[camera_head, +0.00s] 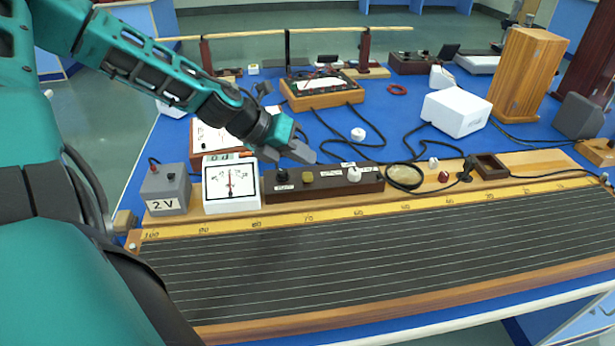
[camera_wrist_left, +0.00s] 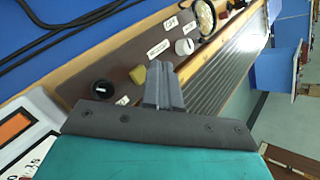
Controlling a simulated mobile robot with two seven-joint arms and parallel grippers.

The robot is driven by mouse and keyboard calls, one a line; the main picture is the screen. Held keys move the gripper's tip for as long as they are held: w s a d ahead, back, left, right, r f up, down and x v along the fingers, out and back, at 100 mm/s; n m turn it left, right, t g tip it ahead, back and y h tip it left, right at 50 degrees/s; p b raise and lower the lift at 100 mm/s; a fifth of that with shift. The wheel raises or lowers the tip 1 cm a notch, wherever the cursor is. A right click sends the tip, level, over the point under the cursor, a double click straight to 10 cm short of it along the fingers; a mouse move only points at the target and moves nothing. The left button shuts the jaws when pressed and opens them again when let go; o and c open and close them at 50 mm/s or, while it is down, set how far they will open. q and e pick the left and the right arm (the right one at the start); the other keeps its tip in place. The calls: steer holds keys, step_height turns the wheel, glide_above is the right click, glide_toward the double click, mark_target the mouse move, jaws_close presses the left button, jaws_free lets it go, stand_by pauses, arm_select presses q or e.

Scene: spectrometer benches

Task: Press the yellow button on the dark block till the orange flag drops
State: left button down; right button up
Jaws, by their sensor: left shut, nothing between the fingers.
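The dark block (camera_head: 335,191) lies behind the long ruled board. It carries a yellow button (camera_head: 307,177), with a black knob (camera_head: 281,175) to its left and a white knob (camera_head: 354,174) to its right. My left gripper (camera_head: 303,153) is shut and empty, its fingertips just above and behind the yellow button. In the left wrist view, the yellow button (camera_wrist_left: 137,75) shows just left of the shut fingers (camera_wrist_left: 157,72). I cannot tell whether they touch. I cannot make out an orange flag on the block. My right gripper is not in view.
A white meter (camera_head: 218,207) and a grey 2 V box (camera_head: 166,186) stand left of the block. Black cables (camera_head: 420,155) and a white box (camera_head: 456,111) lie behind and to the right. The ruled board (camera_head: 370,255) in front is bare.

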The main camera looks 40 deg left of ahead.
arm_select(q)
steer(key=shift+f, duration=0.45)
stand_by(1.4)
steer(key=shift+f, duration=0.1)
steer(key=shift+f+b, duration=0.3)
steer(key=shift+b, duration=0.2)
steer(key=shift+f+b, duration=0.45)
steer(key=shift+b, duration=0.05)
stand_by(0.5)
stand_by(0.4)
steer(key=shift+r+p, duration=0.8)
steer(key=shift+r, duration=0.1)
